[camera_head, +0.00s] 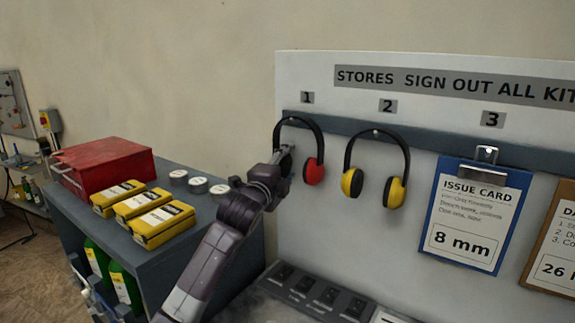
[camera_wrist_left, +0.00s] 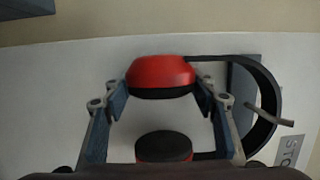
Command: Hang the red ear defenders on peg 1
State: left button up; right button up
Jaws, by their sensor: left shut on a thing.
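The red ear defenders (camera_head: 313,172) have a black headband and red cups. They are at peg 1, below the "1" label (camera_head: 307,97), with the band's top across the dark rail. My left gripper (camera_head: 286,160) is shut on their left cup and hides most of it. In the left wrist view the fingers flank the red cup (camera_wrist_left: 160,72), with the other cup below it. The band curves to the right around the peg (camera_wrist_left: 272,117), whose tip shows past the band. I cannot tell whether the band rests on the peg. My right gripper is not in view.
Yellow ear defenders (camera_head: 398,192) hang on peg 2, close to the right. A blue clipboard (camera_head: 468,261) hangs at peg 3. A cabinet (camera_head: 165,262) at the left bears a red box (camera_head: 105,163), several yellow cases (camera_head: 160,224) and round tins (camera_head: 198,185).

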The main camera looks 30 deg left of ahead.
pick_arm(q)
jog(key=o, duration=1.6)
jog(key=shift+r, duration=0.1)
jog(key=shift+c, duration=0.2)
jog(key=shift+s, duration=0.1)
